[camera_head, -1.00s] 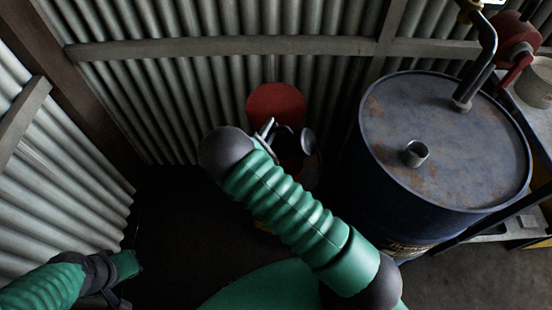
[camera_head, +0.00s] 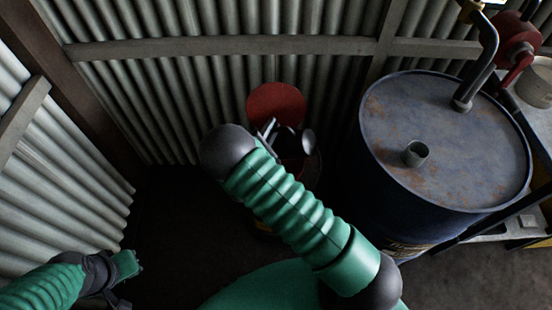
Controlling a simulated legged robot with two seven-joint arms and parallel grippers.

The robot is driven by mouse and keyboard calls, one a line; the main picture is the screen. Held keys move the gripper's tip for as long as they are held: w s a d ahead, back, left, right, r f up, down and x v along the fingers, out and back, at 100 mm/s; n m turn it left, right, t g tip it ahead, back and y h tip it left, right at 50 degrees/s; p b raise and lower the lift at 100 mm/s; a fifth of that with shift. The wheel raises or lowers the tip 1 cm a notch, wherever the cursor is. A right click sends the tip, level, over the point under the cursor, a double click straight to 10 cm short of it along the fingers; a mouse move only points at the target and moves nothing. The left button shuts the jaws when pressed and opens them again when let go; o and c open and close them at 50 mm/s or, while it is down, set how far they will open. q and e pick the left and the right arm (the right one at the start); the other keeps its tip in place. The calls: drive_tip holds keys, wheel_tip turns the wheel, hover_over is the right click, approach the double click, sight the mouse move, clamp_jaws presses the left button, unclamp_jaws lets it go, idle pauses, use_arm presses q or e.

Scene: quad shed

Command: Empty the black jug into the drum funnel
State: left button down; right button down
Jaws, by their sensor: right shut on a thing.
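The dark blue drum (camera_head: 447,108) stands at the right, with rust marks on its top. My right arm crosses the middle of the view. My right gripper (camera_head: 287,138) is partly hidden behind that arm, left of the drum. It is shut on a dark thing (camera_head: 292,152), which looks like the black jug; its outline and tilt are hard to tell. My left gripper (camera_head: 124,278) is low at the left, away from the drum, and its jaw opening is unclear.
A round red panel or lid (camera_head: 276,104) shows behind my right gripper. A hand pump (camera_head: 480,62) with red parts rises from the drum's back. A bench (camera_head: 537,128) with a pale pot (camera_head: 535,83) stands at the far right. Corrugated walls close off the back and left.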

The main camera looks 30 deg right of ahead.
sight(311, 136)
drive_tip(key=s+d+m+b, duration=0.2)
drive_tip(key=b, duration=0.1)
drive_tip(key=s+d+f+m+b, duration=0.1)
drive_tip(key=s+d+m+b, duration=0.1)
drive_tip(key=m+b, duration=0.1)
drive_tip(key=s+d+m+b, duration=0.2)
drive_tip(key=s+b, duration=0.1)
drive_tip(key=b, duration=0.1)
drive_tip(key=shift+d+f+m+t+y, duration=0.15)
drive_tip(key=shift+f+m+t+y, duration=0.15)
drive_tip(key=shift+f+m+y, duration=0.1)
drive_tip(key=s+d+m, duration=0.1)
drive_tip(key=s+d+r+m+b, duration=0.1)
drive_tip(key=m, duration=0.1)
drive_tip(key=shift+s+d+r, duration=0.1)
drive_tip(key=shift+s, duration=0.3)
drive_tip(key=r+m+p, duration=0.1)
drive_tip(key=s+d+r+m+p, duration=0.1)
drive_tip(key=r+m+p, duration=0.1)
drive_tip(key=shift+s+d+r+m+t, duration=0.15)
drive_tip(key=shift+s+r+m+t, duration=0.15)
drive_tip(key=shift+t, duration=0.1)
drive_tip(key=s+d+f+m, duration=0.4)
drive_tip(key=s+f+m, duration=0.1)
drive_tip(key=m, duration=0.4)
drive_tip(key=shift+d+f+t, duration=0.2)
drive_tip(key=shift+d+t, duration=0.1)
drive_tip(key=shift+t, duration=0.1)
